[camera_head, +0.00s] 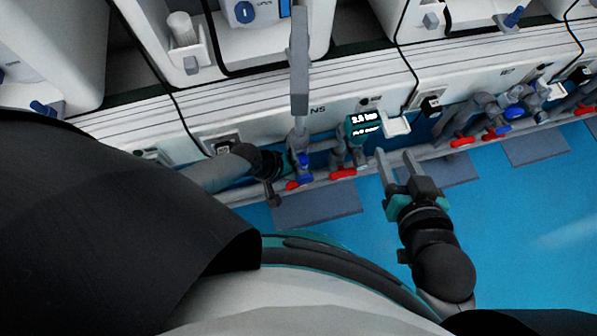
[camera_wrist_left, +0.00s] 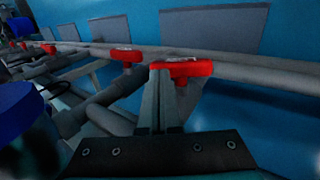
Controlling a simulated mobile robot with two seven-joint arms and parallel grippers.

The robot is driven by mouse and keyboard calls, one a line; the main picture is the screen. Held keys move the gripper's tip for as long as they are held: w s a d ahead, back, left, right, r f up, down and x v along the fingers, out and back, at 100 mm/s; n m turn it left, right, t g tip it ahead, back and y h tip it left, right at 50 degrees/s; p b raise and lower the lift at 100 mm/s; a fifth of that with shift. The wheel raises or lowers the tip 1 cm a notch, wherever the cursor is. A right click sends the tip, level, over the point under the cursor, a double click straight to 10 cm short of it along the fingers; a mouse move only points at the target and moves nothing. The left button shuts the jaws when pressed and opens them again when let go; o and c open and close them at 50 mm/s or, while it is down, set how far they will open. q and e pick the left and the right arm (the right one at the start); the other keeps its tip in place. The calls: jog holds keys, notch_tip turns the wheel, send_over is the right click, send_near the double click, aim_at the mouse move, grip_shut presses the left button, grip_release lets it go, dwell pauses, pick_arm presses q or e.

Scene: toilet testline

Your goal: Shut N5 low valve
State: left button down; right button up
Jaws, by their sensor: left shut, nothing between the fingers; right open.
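The N5 label (camera_head: 318,110) is on the white panel. Below it, a red valve handle (camera_head: 298,183) sits on the grey pipework, and a second red handle (camera_head: 343,173) is to its right. I cannot tell which one is the low valve. My left gripper (camera_head: 272,192) is just left of the first handle. In the left wrist view its fingers (camera_wrist_left: 160,88) are shut and empty, close to a red handle (camera_wrist_left: 182,68); contact is unclear. Another red handle (camera_wrist_left: 127,56) is farther left there. My right gripper (camera_head: 395,157) is open and empty, right of the second handle.
A pressure display (camera_head: 365,124) reading about 2.5 bar is beside the N5 label. A blue knob (camera_head: 304,160) is just above the first red handle. More pipes and red handles (camera_head: 462,142) continue right. Grey mats (camera_head: 318,208) lie on the open blue floor (camera_head: 530,210).

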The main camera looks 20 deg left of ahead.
pick_arm(q)
jog(key=shift+a, duration=0.1)
jog(key=shift+s+a+f, duration=0.1)
jog(key=shift+s+a, duration=0.35)
jog(key=shift+a, duration=0.15)
